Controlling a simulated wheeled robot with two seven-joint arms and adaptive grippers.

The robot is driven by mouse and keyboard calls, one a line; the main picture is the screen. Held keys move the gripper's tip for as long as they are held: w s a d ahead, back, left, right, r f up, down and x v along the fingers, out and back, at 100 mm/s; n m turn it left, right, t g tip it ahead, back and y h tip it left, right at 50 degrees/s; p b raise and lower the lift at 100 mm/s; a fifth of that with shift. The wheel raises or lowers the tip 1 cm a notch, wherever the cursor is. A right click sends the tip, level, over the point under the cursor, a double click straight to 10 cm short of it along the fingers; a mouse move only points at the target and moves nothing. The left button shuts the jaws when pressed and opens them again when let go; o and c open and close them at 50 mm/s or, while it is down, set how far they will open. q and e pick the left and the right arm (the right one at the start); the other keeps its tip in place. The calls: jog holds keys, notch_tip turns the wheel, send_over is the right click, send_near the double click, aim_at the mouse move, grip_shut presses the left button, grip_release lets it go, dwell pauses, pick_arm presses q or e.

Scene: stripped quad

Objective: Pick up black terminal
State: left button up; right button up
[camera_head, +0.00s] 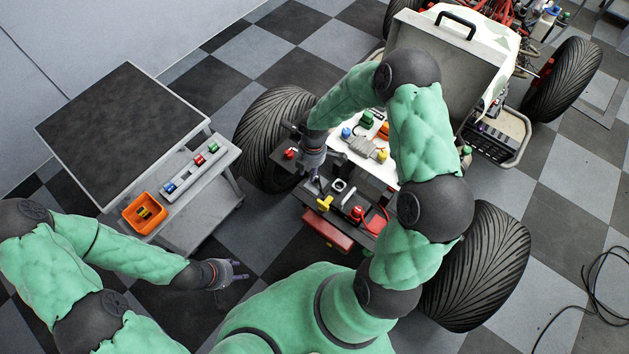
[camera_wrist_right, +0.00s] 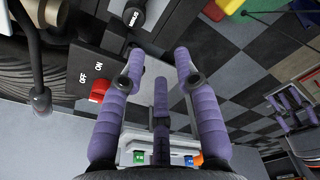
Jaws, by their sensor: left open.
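My right gripper (camera_head: 314,172) is over the quad's front left part, close to the black parts beside the battery area. In the right wrist view its purple fingers (camera_wrist_right: 160,62) are spread, with nothing between them. A black knob-like piece (camera_wrist_right: 133,14) is beyond the fingertips at the top. I cannot tell for sure which of these is the black terminal. My left gripper (camera_head: 238,276) is open and empty over the floor, right of the cart. A red terminal (camera_head: 357,212) and a yellow piece (camera_head: 325,203) sit on the quad's front.
The wrist view shows a red ON/OFF switch (camera_wrist_right: 99,89) just left of the fingers. The cart (camera_head: 214,210) carries an orange bin (camera_head: 130,218) and a grey rack (camera_head: 181,190) with coloured pieces. Large tyres (camera_head: 275,125) flank the work area.

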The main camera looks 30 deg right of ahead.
aim_at(316, 177)
jog(key=d+n, duration=0.1)
jog(key=w+d+r+n, duration=0.1)
jog(key=d, duration=0.1)
jog(key=shift+d+r+h, duration=0.1)
jog(key=shift+r+h, duration=0.1)
jog(key=shift+h, duration=0.2)
jog(key=shift+d, duration=0.25)
notch_tip(316, 177, down, 6)
jog(key=shift+w+r+b, duration=0.1)
jog(key=shift+r+b, duration=0.1)
jog(key=shift+b, duration=0.95)
jog(key=f+b, duration=0.1)
jog(key=f, duration=0.2)
jog(key=f+b, duration=0.1)
jog(key=f, duration=0.1)
jog(key=shift+a+b, duration=0.3)
jog(key=shift+r, duration=0.1)
grip_shut()
